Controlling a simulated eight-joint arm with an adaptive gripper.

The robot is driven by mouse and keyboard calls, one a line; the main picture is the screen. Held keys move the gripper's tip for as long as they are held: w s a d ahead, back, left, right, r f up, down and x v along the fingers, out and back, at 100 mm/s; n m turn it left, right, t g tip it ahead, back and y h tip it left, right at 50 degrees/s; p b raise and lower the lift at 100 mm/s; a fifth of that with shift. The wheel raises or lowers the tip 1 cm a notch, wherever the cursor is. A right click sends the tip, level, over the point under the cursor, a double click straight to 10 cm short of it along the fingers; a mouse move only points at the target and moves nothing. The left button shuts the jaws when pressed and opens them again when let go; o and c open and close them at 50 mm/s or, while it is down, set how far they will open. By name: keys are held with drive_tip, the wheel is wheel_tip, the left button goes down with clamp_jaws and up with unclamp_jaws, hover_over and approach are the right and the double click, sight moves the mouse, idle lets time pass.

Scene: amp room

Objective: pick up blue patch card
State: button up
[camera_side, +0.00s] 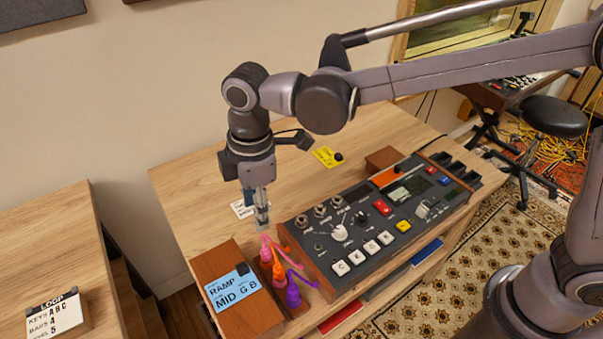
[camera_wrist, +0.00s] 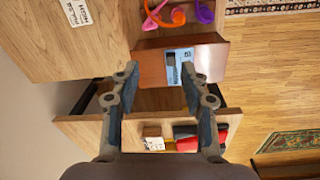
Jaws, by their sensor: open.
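The blue patch card (camera_side: 232,289) lies face up on a reddish-brown wooden block (camera_side: 262,318) near the table's front left. It has black writing, "RAMP" and "MID G B", and a small black piece at its upper edge. My gripper (camera_side: 262,222) points down behind and right of the card in the side view, above the table and apart from the card. In the wrist view my gripper (camera_wrist: 160,72) is open and empty. The card (camera_wrist: 179,66) shows between the fingertips, near the right one, partly hidden by it.
Pink, orange and purple plugs with cables (camera_side: 279,274) stand right beside the block, close to my gripper. A dark mixer (camera_side: 375,215) fills the table's right part. A white card (camera_side: 242,207) and a yellow card (camera_side: 327,157) lie behind. A second table (camera_side: 50,250) stands left across a gap.

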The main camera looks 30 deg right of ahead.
drive_tip(key=a+f+n, duration=0.2)
drive_tip(key=a, duration=0.2)
hover_over(241, 266)
drive_tip(key=d, duration=0.1)
wheel_tip(241, 266, down, 6)
drive_tip(key=shift+d+r, duration=0.1)
drive_tip(key=shift+r, duration=0.05)
drive_tip(key=shift+a+f, duration=0.2)
drive_tip(key=shift+f, duration=0.65)
drive_tip(key=shift+a+f, duration=0.2)
drive_tip(key=shift+f, duration=0.7)
drive_tip(key=shift+a+f, duration=0.2)
drive_tip(key=shift+f, duration=0.65)
clamp_jaws()
